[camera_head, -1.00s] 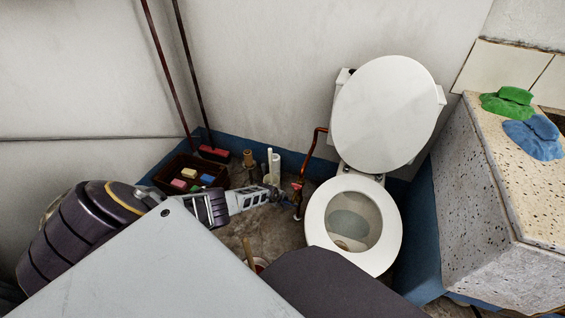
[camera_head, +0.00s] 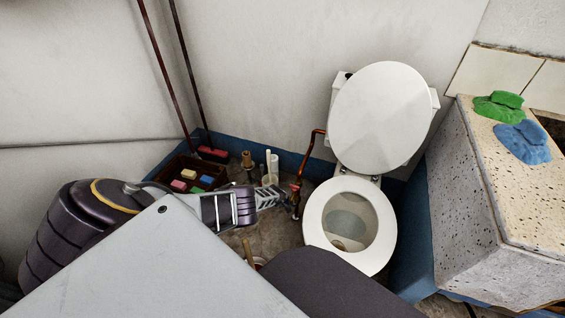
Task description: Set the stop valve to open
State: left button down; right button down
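The stop valve (camera_head: 295,197) is a small fitting on the reddish copper pipe (camera_head: 303,163) that runs down left of the toilet. It is small in the head view, and the setting of its handle cannot be made out. My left gripper (camera_head: 281,194) reaches in from the left with its fingertips close to the valve's left side. Whether they touch it cannot be told. The fingers are too small to show whether they are open or shut. My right gripper is not in view.
The white toilet (camera_head: 313,223), lid raised, stands just right of the valve. A dark crate (camera_head: 163,175) with colored blocks and white cylinders (camera_head: 273,168) stand behind my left arm. A speckled stone trough (camera_head: 465,200) with green and blue cloths is at the right.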

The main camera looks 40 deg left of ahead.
pick_arm(q)
jog(key=shift+s+d+f, duration=0.15)
jog(key=shift+s+d, duration=0.05)
jog(key=shift+d, duration=0.05)
jog(key=c, duration=1.5)
grip_release()
jog(key=shift+c, duration=0.2)
jog(key=shift+o, duration=0.5)
jog(key=shift+w+a, duration=0.1)
jog(key=shift+w, duration=0.05)
jog(key=shift+r, duration=0.2)
jog(key=shift+a+f+b, duration=0.2)
jog(key=shift+f+b, duration=0.2)
jog(key=shift+b, duration=0.05)
